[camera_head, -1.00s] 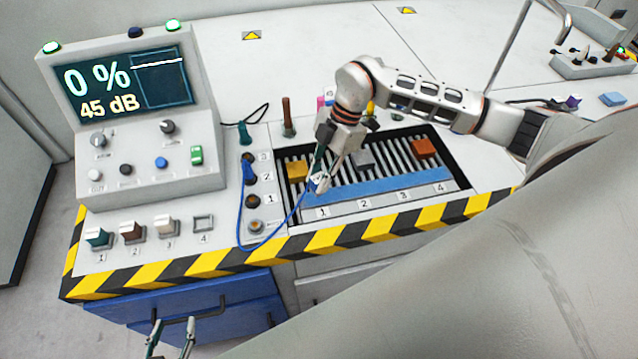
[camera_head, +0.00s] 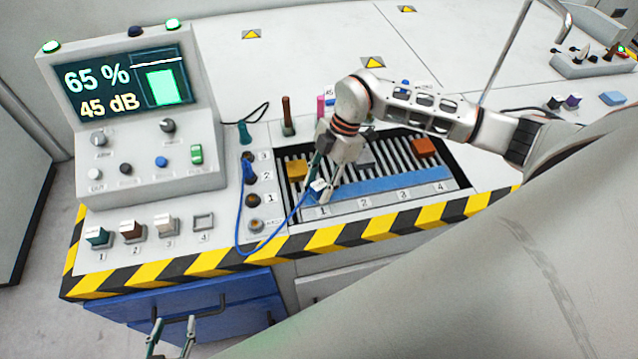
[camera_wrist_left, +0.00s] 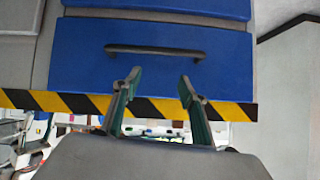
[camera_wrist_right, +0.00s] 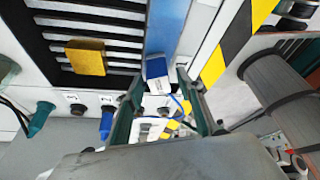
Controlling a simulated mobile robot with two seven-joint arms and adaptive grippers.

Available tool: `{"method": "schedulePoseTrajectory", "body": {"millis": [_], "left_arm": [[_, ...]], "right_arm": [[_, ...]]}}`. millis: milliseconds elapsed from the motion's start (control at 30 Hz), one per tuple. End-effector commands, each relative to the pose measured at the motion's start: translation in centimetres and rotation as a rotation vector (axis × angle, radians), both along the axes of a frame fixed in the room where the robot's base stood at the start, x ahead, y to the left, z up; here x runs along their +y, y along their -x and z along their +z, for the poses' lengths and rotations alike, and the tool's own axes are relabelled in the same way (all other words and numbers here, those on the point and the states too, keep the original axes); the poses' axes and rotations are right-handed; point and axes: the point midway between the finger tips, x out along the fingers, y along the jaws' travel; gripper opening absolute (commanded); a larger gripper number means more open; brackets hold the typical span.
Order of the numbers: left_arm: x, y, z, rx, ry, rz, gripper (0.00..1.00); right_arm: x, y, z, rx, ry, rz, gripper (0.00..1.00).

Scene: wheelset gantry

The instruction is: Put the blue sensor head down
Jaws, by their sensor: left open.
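The blue sensor head (camera_wrist_right: 157,75), with a white label, lies between the fingers of my right gripper (camera_wrist_right: 160,78) in the right wrist view. In the head view the sensor head (camera_head: 318,185) is at the near left end of the blue strip by slot 1, with a blue cable trailing from it. My right gripper (camera_head: 327,172) is low over it. I cannot tell whether its fingers press on the head. My left gripper (camera_head: 173,326) is open and empty in front of the blue drawers; it also shows in the left wrist view (camera_wrist_left: 160,78).
The slatted bed (camera_head: 385,150) holds a yellow block (camera_head: 297,170) and an orange block (camera_head: 425,147). The console screen (camera_head: 125,85) reads 65 % and 45 dB. The blue cable (camera_head: 240,215) loops over the left panel. A striped edge (camera_head: 330,238) borders the bench.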

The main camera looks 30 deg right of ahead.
Motion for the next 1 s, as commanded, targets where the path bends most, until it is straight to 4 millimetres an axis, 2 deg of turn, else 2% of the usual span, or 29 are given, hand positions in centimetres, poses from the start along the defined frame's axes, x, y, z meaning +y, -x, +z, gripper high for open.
{"method": "schedulePoseTrajectory", "body": {"millis": [167, 500, 700, 1000], "left_arm": [[0.0, -0.1, 0.1, -0.003, 0.001, 0.000, 0.42], [0.0, -0.1, -0.6, -0.002, 0.001, 0.000, 0.42], [0.0, 0.0, -1.0, 0.000, 0.000, 0.000, 0.42], [0.0, 0.1, -1.1, 0.002, -0.001, 0.000, 0.42]], "right_arm": [[-0.5, -0.2, 1.3, -0.005, 0.001, -0.001, 0.37], [-3.1, -0.6, 7.5, -0.006, 0.002, -0.001, 0.37], [-4.2, -0.7, 10.3, -0.003, 0.001, -0.001, 0.37], [-4.6, -0.6, 11.5, -0.001, 0.000, 0.001, 0.37]]}}
